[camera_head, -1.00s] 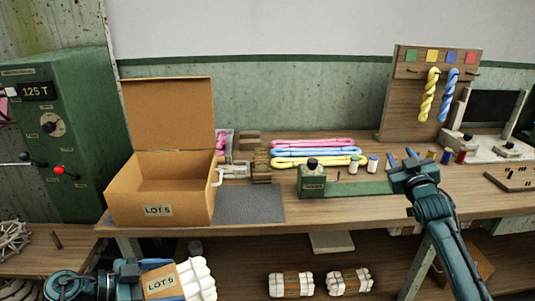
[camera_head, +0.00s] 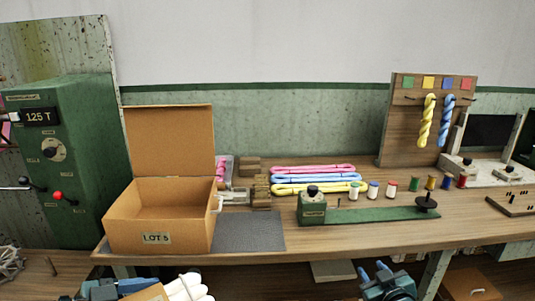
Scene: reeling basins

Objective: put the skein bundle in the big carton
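The big carton (camera_head: 160,212) stands on the left of the bench with its lid up. It is empty as far as I can see, and its front label reads LOT 5. The skein bundle (camera_head: 190,286), white skeins with a brown band, is at the bottom edge, in front of and below the carton, partly cut off. My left gripper (camera_head: 128,286) is at the bundle's left side and appears shut on it; its fingertips are mostly hidden. My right gripper (camera_head: 373,270) is at the bottom, below the bench's front edge, with its blue fingers apart and nothing between them.
A grey mat (camera_head: 249,231) lies right of the carton. Coloured skeins (camera_head: 315,178), a green winder (camera_head: 312,208) and several spools (camera_head: 373,190) stand farther right. A green control cabinet (camera_head: 60,160) is at left. The bench front (camera_head: 340,240) is mostly clear.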

